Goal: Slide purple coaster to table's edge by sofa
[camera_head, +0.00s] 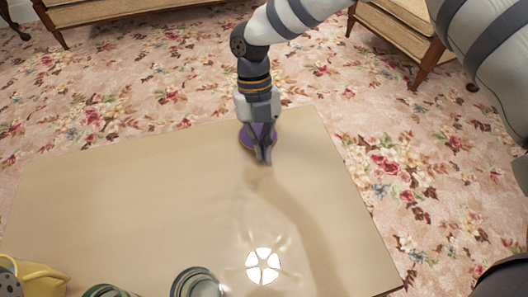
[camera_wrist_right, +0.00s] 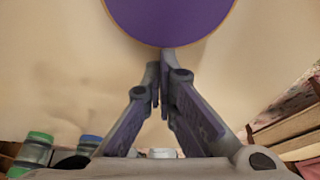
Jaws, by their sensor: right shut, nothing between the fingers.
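The purple coaster (camera_head: 245,141) lies flat on the beige table (camera_head: 130,190), close to its far edge, partly hidden behind my right gripper. In the right wrist view the coaster (camera_wrist_right: 170,18) shows as a purple disc with a thin tan rim, cut off at the top. My right gripper (camera_head: 263,156) points down at the coaster's near side. Its fingers (camera_wrist_right: 165,62) are shut and empty, with the tips at the coaster's rim; I cannot tell whether they touch it. My left gripper is not in view.
Tan upholstered seats stand beyond the table, at the upper left (camera_head: 110,10) and upper right (camera_head: 400,22). A yellow container (camera_head: 42,279) and glass jars (camera_head: 198,285) stand along the near edge. A bright light patch shows near them. The table's middle is clear.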

